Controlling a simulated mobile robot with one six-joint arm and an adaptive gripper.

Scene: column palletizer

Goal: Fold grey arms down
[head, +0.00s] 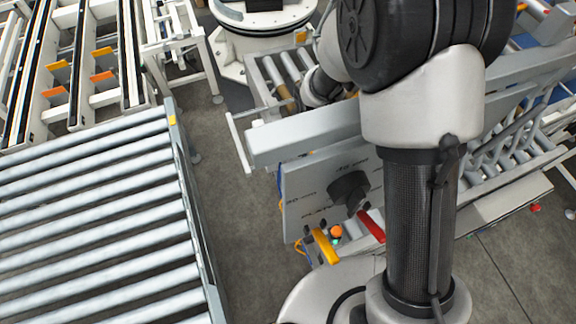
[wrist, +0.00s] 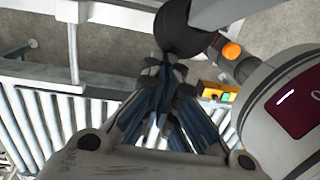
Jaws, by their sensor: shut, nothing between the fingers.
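A long grey beam (head: 310,132) runs across the machine in the middle of the head view, above a grey panel (head: 310,190). It looks level; I cannot tell for sure whether it is one of the grey arms. A black round knob (head: 348,188) stands out from the panel. In the wrist view my gripper (wrist: 165,65) is shut and empty, its dark fingers meeting at the tips. The tips appear close to a dark round part (wrist: 183,30) with a grey bar (wrist: 228,10) beside it; I cannot tell whether they touch. My arm hides part of the machine in the head view.
A yellow handle (head: 325,246) and a red handle (head: 371,227) sit below the panel, near an orange button (head: 336,231). A roller conveyor (head: 95,230) fills the left. Bare floor (head: 235,200) lies between it and the machine. A yellow box (wrist: 212,91) shows in the wrist view.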

